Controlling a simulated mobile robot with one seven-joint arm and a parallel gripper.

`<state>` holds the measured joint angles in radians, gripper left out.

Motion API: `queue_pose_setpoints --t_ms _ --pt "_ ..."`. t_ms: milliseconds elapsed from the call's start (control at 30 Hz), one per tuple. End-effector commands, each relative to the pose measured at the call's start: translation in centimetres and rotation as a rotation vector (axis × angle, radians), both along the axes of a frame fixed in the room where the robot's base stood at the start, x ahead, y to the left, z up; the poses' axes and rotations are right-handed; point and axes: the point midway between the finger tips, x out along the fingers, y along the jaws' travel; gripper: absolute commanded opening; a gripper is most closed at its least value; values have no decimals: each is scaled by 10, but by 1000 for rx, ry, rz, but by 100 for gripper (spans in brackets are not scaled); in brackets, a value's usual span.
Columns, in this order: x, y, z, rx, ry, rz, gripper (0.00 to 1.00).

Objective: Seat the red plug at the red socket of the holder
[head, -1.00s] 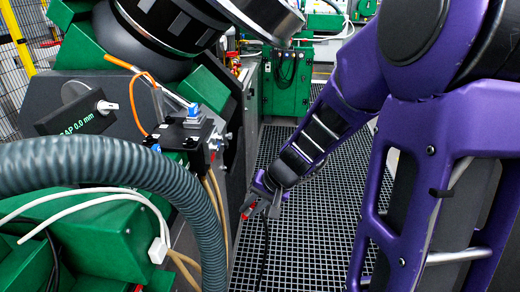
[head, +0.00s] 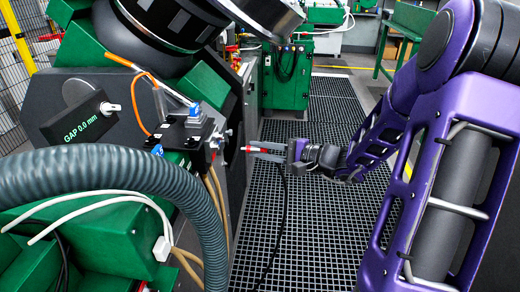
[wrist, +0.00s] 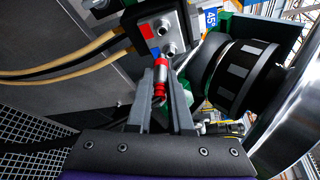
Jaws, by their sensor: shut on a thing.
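My gripper (head: 262,152) is shut on the red plug (head: 248,148); in the wrist view the red plug (wrist: 160,80) lies between the two grey fingers, its silver tip toward the holder. The holder (head: 190,132) is a dark block on the machine at left. In the wrist view the holder face (wrist: 145,14) carries two metal sockets, the red socket (wrist: 165,25) beside a red mark and another (wrist: 169,48) beside a blue mark. In the head view a gap shows between plug and holder. In the wrist view the plug tip appears just below the blue-marked socket.
A thick grey hose (head: 110,165) arches in the left foreground. Tan hoses (wrist: 60,72) leave the holder's side. A large dark cylinder (wrist: 238,75) stands close to the right of the fingers in the wrist view. A black cable (head: 281,215) hangs below my gripper. The grating floor (head: 315,235) is open.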

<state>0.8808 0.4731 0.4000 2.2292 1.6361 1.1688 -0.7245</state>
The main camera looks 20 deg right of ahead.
Motion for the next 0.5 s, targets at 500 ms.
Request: queue_pose_setpoints --t_ms 500 --pt "7 17 -2 -5 -1 -2 0"
